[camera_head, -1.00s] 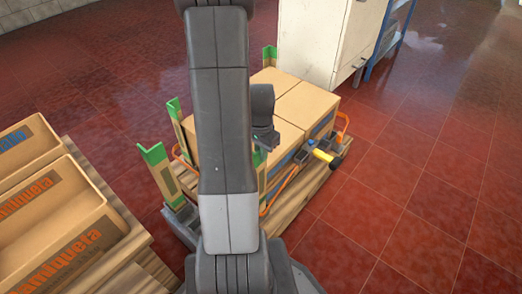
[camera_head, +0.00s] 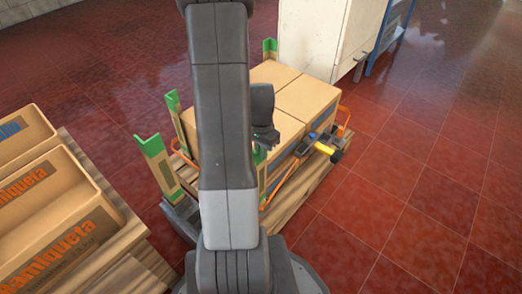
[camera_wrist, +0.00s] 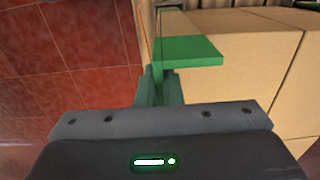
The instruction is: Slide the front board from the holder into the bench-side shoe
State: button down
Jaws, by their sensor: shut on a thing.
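My gripper (camera_wrist: 160,88) is shut on a green-topped board (camera_wrist: 192,52), whose green angled top sticks out beyond the fingers in the wrist view. In the head view my arm hides most of the gripper; a narrow part of a green-topped board (camera_head: 261,172) shows just below it, beside the cartons. Another green-topped board (camera_head: 158,168) stands at the near left, its foot by a dark grey base. I cannot make out the holder or the bench-side shoe clearly.
Cartons (camera_head: 307,97) stand on a wooden pallet (camera_head: 318,178), with more green-topped boards at its left (camera_head: 173,103) and back (camera_head: 269,50). A yellow-handled tool (camera_head: 326,147) and orange strap lie at its right. Red floor is clear right.

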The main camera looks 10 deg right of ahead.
jog(key=shift+f+b, duration=0.45)
jog(key=shift+f, duration=0.15)
dwell(0.4)
jog(key=c, duration=1.5)
grip_release()
notch_tip(320, 180, up, 14)
jog(key=p, duration=0.4)
jog(key=shift+p, duration=0.4)
jog(key=shift+f, duration=0.1)
notch_tip(320, 180, down, 14)
jog(key=b, duration=0.4)
jog(key=shift+r, duration=0.25)
